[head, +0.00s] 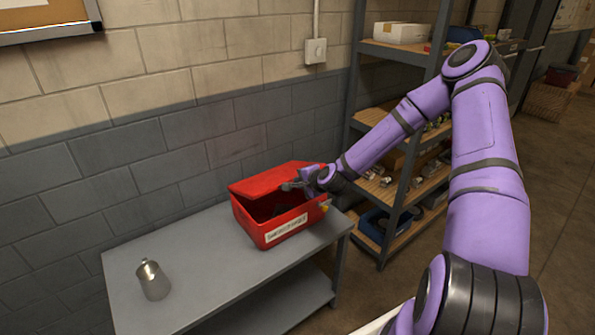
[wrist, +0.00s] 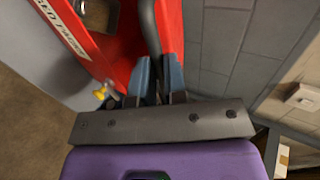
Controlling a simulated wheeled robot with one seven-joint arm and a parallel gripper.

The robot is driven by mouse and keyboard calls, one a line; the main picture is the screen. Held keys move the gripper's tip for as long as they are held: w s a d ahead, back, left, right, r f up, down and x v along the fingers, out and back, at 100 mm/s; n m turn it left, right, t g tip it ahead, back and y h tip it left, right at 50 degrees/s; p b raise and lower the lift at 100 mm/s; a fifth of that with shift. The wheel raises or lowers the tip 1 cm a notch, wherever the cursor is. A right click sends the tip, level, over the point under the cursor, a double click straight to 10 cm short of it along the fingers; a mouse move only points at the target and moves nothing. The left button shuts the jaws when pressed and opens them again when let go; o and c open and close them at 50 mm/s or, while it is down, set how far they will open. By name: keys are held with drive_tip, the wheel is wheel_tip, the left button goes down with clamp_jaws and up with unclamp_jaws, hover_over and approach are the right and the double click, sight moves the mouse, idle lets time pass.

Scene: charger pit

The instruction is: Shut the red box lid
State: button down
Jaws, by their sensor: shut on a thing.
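The red box (head: 281,229) stands on the grey table against the wall, with a white label on its front. Its red lid (head: 268,181) is partly open, tilted up over a dark gap that shows some of the inside. My gripper (head: 288,186) is at the right part of the lid. In the wrist view, the fingers of my gripper (wrist: 158,72) are shut at the edge of the lid (wrist: 171,28), with the box (wrist: 88,45) on the left. The fingers hide the exact contact.
A metal canister (head: 153,281) stands on the left of the table (head: 215,268). A shelf rack (head: 396,205) with boxes and small parts is just right of the table. A yellow piece (wrist: 101,91) sticks out at the box's side. The table middle is clear.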

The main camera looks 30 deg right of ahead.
drive_tip(key=shift+s+d+f+t+y, duration=0.15)
drive_tip(key=shift+s+f+t, duration=0.45)
drive_tip(key=shift+f, duration=1.75)
drive_tip(key=shift+s+d+f+t+y, duration=0.1)
drive_tip(key=shift+s+f+t, duration=0.5)
drive_tip(key=shift+f, duration=1.75)
drive_tip(key=shift+s+d+f+t+y, duration=0.15)
drive_tip(key=shift+s+f+t, duration=0.45)
drive_tip(key=shift+f, duration=1.75)
drive_tip(key=shift+w+a, duration=0.15)
drive_tip(key=c, duration=1.2)
unclamp_jaws()
drive_tip(key=shift+w+f, duration=0.1)
drive_tip(key=shift+o, duration=0.2)
drive_tip(key=v, duration=1)
drive_tip(key=shift+s+r, duration=0.25)
drive_tip(key=shift+s, duration=0.1)
